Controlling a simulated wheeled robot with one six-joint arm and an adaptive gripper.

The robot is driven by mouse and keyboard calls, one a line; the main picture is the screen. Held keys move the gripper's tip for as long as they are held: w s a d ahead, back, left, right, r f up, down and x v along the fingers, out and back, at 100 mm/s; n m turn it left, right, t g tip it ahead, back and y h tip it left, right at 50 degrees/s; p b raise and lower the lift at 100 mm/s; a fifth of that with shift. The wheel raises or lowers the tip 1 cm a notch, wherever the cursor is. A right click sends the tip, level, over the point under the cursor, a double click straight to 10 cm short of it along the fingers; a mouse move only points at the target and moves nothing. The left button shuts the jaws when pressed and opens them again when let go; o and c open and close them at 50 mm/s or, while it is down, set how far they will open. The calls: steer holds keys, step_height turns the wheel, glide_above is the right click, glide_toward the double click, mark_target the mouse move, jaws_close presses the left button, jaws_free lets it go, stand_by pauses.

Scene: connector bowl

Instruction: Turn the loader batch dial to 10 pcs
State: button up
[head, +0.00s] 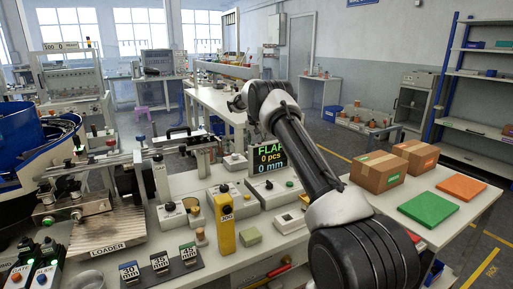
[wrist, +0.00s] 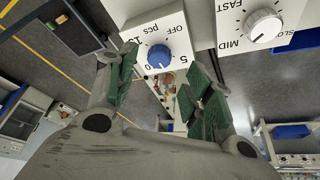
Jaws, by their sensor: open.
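In the wrist view, a blue round dial (wrist: 158,57) sits on a white box face (wrist: 198,12) marked OFF, 5 and pcs, with other marks partly hidden by a finger. I cannot read its pointer clearly. My gripper (wrist: 163,68) is open, one green-padded finger on each side of and below the dial, apart from it as far as I can tell. In the head view, a black display (head: 268,160) reads FLAP, 0 pcs, 0 mm. My gripper cannot be made out there, and I cannot tell which knob box is this one.
A white dial (wrist: 263,25) marked FAST, MID and SLOW is right beside in the wrist view. On the bench, a yellow post (head: 224,226) and knob boxes (head: 181,218) stand close together. Cardboard boxes (head: 378,172) and a green pad (head: 428,209) lie right of my arm.

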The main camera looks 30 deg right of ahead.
steer(key=x, duration=0.5)
steer(key=shift+d+f, duration=0.1)
steer(key=shift+f, duration=0.15)
steer(key=c, duration=1)
